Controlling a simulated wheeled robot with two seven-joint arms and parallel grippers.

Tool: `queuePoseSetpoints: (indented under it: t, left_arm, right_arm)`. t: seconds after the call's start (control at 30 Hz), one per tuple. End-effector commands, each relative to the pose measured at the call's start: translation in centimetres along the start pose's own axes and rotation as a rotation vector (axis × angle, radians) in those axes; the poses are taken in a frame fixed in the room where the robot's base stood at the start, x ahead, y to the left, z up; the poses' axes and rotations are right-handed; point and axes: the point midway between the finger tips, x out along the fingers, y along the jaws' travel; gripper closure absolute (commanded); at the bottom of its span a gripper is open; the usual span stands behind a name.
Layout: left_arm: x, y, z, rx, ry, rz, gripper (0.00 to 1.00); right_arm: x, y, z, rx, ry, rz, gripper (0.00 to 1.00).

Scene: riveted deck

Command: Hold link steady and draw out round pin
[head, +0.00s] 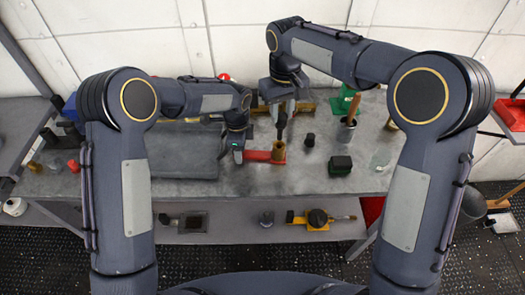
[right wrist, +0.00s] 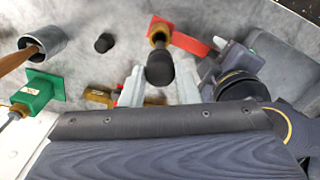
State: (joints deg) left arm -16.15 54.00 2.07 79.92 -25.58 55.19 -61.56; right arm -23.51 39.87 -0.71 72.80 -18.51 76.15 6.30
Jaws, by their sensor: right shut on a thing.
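The red link (head: 259,156) lies over the bench with its right end at a brass-coloured round fitting (head: 279,151). In the right wrist view the link (right wrist: 186,39) runs right from that fitting. My left gripper (head: 240,154) is at the link's left end; its fingers are too small and hidden to tell whether they grip. My right gripper (head: 284,112) points down above the fitting, shut on the dark head of the round pin (head: 281,124). In the right wrist view the pin's black head (right wrist: 160,69) sits between the pale fingers. How deep the pin sits is unclear.
A black knob-like piece (head: 310,140) and a dark green block (head: 340,165) stand to the right. A green holder (head: 345,100) is behind them. A grey mat (head: 170,158) covers the bench at left. A yellow-brown bar lies behind my right gripper.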

Motion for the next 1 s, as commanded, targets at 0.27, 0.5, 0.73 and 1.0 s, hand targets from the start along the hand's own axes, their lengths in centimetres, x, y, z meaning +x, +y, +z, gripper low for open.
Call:
queuePoseSetpoints:
  t: [0.27, 0.5, 0.73, 1.0]
  left_arm:
    - [-3.0, -0.1, 0.0, 0.0, 0.001, -0.005, 0.47]
    - [-8.2, -0.1, 0.0, -0.001, 0.002, -0.004, 0.47]
    - [-11.3, -0.1, -0.1, 0.001, 0.001, -0.002, 0.47]
    - [-12.0, 0.0, 0.0, 0.001, 0.0, 0.0, 0.47]
  right_arm:
    - [0.0, 0.0, 0.0, 0.0, 0.001, 0.0, 0.95]
    - [0.0, 0.0, 0.0, 0.0, 0.001, 0.0, 0.95]
    - [0.0, 0.0, 0.0, 0.0, 0.001, 0.0, 0.95]
    - [0.0, 0.0, 0.0, 0.0, 0.001, 0.0, 0.95]
